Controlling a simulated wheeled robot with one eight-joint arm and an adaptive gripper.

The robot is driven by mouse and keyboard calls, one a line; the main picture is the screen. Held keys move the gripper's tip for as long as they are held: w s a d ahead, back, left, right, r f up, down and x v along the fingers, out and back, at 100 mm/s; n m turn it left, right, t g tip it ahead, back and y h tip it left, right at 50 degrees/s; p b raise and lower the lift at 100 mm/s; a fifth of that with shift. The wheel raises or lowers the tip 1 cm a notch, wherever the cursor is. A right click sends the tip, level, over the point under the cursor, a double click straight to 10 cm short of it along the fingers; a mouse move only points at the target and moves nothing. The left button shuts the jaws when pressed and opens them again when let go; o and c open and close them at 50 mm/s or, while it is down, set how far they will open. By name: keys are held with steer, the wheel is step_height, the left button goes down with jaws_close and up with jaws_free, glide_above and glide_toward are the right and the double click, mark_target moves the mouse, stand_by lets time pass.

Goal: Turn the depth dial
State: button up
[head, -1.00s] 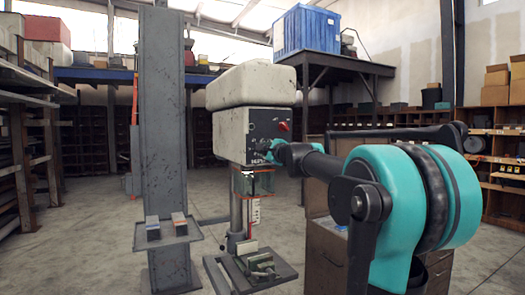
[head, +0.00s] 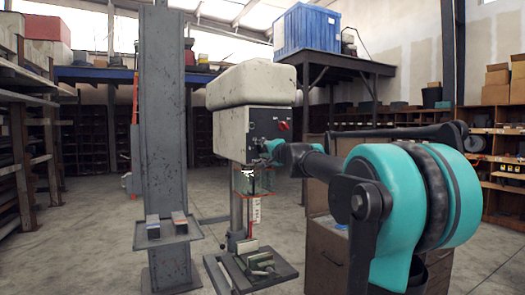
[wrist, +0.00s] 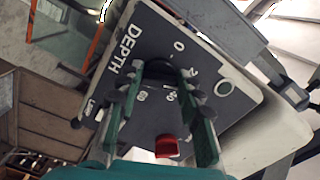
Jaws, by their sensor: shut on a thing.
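The dark depth dial (wrist: 158,68) sits on the dark front panel of the drill press, beside the white word DEPTH (wrist: 124,48) and printed numbers in the wrist view. My gripper (wrist: 160,76) has its green and grey fingers on either side of the dial and is shut on it. The fingers hide part of the dial and scale. In the head view my gripper (head: 264,149) is at the lower front of the press head (head: 233,130); the dial is hidden there.
A red switch (head: 283,126) sits on the panel above my gripper; a red part (wrist: 167,147) shows between the fingers in the wrist view. Below are a clear guard (head: 265,182) and a vise (head: 258,260). A grey column (head: 162,120) with a small shelf (head: 196,235) stands left.

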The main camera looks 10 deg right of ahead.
steer(key=shift+n, duration=0.6)
steer(key=shift+f, duration=0.1)
steer(key=o, duration=1.2)
steer(key=shift+c, duration=0.2)
steer(key=shift+s, duration=0.1)
steer(key=v, duration=1.2)
